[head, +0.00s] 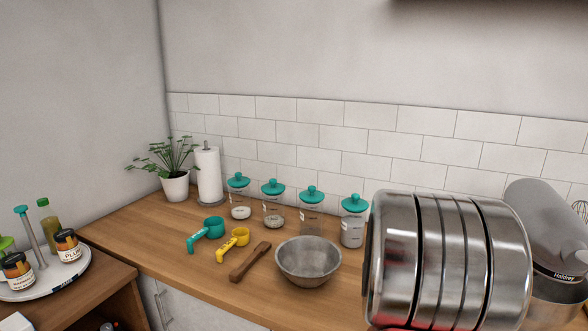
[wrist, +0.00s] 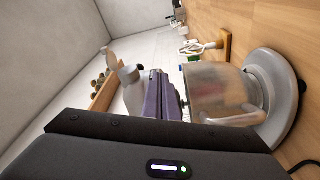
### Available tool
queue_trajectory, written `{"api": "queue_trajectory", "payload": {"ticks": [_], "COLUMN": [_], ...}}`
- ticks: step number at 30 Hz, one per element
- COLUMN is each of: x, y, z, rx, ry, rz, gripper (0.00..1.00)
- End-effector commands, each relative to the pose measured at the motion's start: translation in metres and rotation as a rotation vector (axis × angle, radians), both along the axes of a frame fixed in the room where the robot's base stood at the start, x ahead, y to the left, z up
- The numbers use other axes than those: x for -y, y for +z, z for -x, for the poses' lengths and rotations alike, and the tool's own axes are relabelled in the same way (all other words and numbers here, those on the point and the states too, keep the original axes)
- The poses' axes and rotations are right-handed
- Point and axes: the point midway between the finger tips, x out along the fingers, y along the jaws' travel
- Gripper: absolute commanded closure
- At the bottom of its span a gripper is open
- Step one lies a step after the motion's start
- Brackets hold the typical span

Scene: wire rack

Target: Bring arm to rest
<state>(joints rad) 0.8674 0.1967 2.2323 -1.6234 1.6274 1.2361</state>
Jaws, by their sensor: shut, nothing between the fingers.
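My gripper (wrist: 162,74) shows in the wrist view as dark purple-grey fingers beyond its dark housing. The fingers are shut and hold nothing. In that view, turned on its side, the fingers overlap a grey stand mixer (wrist: 287,85) with a steel bowl (wrist: 220,95). I cannot tell how much gap lies between fingers and mixer. My gripper does not show in the head view. There, the grey mixer (head: 543,222) stands at the right edge, partly hidden.
A large banded steel shape fills the right foreground; I cannot tell whether it is mine. A metal bowl (head: 309,262), wooden utensil (head: 251,262), measuring cups, teal-lidded jars and paper towel (head: 208,175) stand on the wooden counter (head: 150,250). A jar tray (head: 45,284) is at left.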

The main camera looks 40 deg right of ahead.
Motion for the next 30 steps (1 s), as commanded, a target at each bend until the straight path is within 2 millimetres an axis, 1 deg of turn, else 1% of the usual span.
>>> {"api": "queue_trajectory", "payload": {"ticks": [3, 5, 8, 11, 15, 17, 21, 23, 25, 30], "x": [-0.02, -0.032, -0.054, -0.078, -0.114, -0.131, -0.174, -0.193, -0.217, -0.274], "y": [-0.029, -0.043, -0.064, -0.084, -0.107, -0.115, -0.13, -0.134, -0.137, -0.136], "z": [0.007, 0.006, 0.001, -0.01, -0.033, -0.045, -0.078, -0.093, -0.111, -0.152], "rx": [0.032, 0.053, 0.097, 0.147, 0.224, 0.26, 0.343, 0.377, 0.42, 0.515], "ry": [-0.037, -0.042, -0.03, 0.005, 0.092, 0.141, 0.28, 0.35, 0.437, 0.651], "rz": [-0.204, -0.304, -0.462, -0.607, -0.792, -0.865, -1.017, -1.075, -1.135, -1.25], "gripper": [1.0, 1.0, 1.0, 1.0, 1.0, 1.0, 1.0, 1.0, 1.0, 1.0]}}
